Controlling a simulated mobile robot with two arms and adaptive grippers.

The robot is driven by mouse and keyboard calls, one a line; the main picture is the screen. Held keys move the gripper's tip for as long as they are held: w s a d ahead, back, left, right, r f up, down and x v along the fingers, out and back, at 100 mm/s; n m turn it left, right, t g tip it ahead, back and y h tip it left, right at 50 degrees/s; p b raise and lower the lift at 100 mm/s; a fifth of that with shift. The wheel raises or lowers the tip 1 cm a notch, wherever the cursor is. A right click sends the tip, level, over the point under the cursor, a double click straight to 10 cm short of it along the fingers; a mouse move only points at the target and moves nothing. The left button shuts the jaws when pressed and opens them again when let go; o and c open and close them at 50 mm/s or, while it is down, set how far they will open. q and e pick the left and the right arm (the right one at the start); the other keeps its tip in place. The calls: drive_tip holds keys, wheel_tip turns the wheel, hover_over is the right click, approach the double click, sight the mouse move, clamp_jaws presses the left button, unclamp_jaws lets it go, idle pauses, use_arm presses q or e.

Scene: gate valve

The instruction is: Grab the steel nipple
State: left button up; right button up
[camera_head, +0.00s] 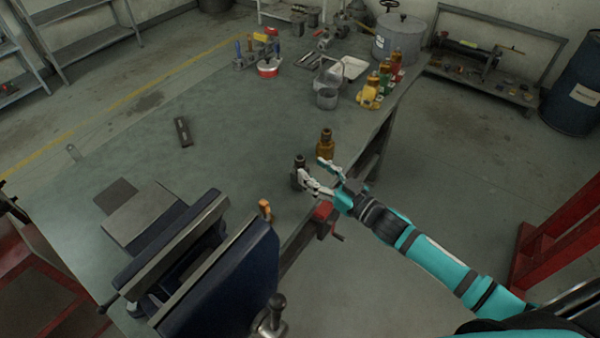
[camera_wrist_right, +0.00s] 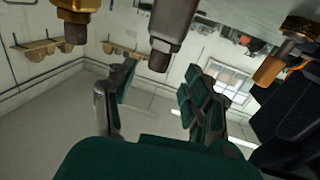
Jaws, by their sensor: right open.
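The steel nipple (camera_head: 299,178) is a small dark grey upright fitting on the workbench near its right edge. It also shows in the right wrist view (camera_wrist_right: 170,30) at the top centre, hanging down in that tilted picture. My right gripper (camera_head: 313,172) is open beside the nipple, with one fingertip close to it. In the right wrist view, the spread fingers (camera_wrist_right: 160,85) are on either side of the nipple's line, and nothing is between them. Whether a finger touches the nipple cannot be told. My left gripper is not in view.
A brass fitting (camera_head: 325,143) stands just behind the nipple. A small copper-coloured piece (camera_head: 265,207) stands in front, near the large blue vise (camera_head: 215,265). A red clamp (camera_head: 323,211) is on the bench edge. The bench (camera_head: 130,165) is mostly clear on the left.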

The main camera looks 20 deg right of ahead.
sight(304, 161)
drive_tip(key=x, duration=0.3)
drive_tip(key=p+x, duration=0.1)
drive_tip(key=x, duration=0.2)
drive_tip(key=shift+r, duration=0.25)
drive_tip(key=shift+s+d, duration=0.1)
drive_tip(key=shift+c, duration=0.8)
clamp_jaws()
drive_tip(key=shift+r, duration=0.15)
